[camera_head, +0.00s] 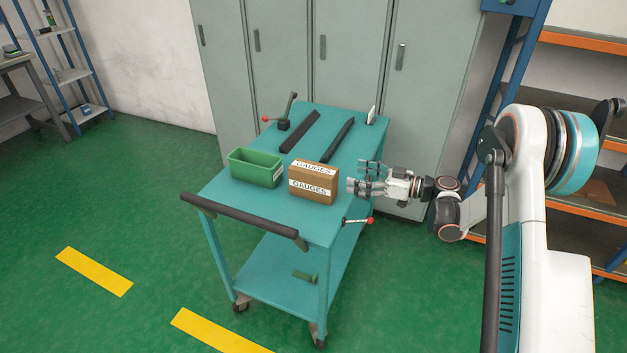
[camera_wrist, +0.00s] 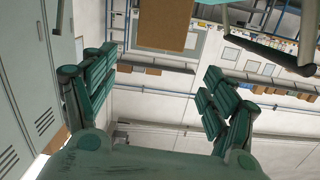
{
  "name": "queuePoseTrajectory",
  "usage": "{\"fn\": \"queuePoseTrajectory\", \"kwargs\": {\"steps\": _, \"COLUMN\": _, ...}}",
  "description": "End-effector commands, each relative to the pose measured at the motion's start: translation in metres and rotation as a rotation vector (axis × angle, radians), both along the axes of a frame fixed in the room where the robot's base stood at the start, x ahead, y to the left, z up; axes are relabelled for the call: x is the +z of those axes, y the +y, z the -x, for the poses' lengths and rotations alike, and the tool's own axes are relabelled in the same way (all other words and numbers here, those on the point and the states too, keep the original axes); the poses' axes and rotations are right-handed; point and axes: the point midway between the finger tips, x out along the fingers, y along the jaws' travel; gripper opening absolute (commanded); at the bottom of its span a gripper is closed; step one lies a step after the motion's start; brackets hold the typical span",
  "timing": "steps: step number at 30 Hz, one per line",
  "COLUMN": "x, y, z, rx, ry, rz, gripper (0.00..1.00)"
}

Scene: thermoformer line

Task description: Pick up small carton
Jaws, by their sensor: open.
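The small carton (camera_head: 311,184) is a brown box labelled GAUGES on its top and front. It stands upright on the teal cart's top (camera_head: 225,195), to the right of the green bin. My gripper (camera_head: 354,180) is open and empty, just right of the carton, its fingers pointing left towards it. A gap seems to lie between fingertips and carton. In the wrist view, a plain brown face of the carton (camera_wrist: 164,22) shows at the top, beyond my two spread fingers (camera_wrist: 150,75). The carton's upper part is cut off there.
A green bin (camera_head: 256,167) stands left of the carton. Two dark bars (camera_head: 300,131) and (camera_head: 336,140) lie behind it. A red-knobbed lever (camera_head: 283,122) is at the back left; another (camera_head: 358,221) is at the cart's right edge. Grey lockers (camera_head: 345,60) stand behind.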

Motion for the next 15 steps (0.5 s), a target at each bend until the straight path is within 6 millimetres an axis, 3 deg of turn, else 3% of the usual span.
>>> {"fn": "queuePoseTrajectory", "kwargs": {"steps": 8, "x": -0.023, "y": -0.005, "z": -0.001, "rx": 0.02, "ry": -0.099, "rz": -0.057, "gripper": 0.78}}
{"fn": "queuePoseTrajectory", "kwargs": {"steps": 15, "x": -0.026, "y": 0.028, "z": -0.012, "rx": 0.023, "ry": -0.103, "rz": -0.059, "gripper": 0.78}}
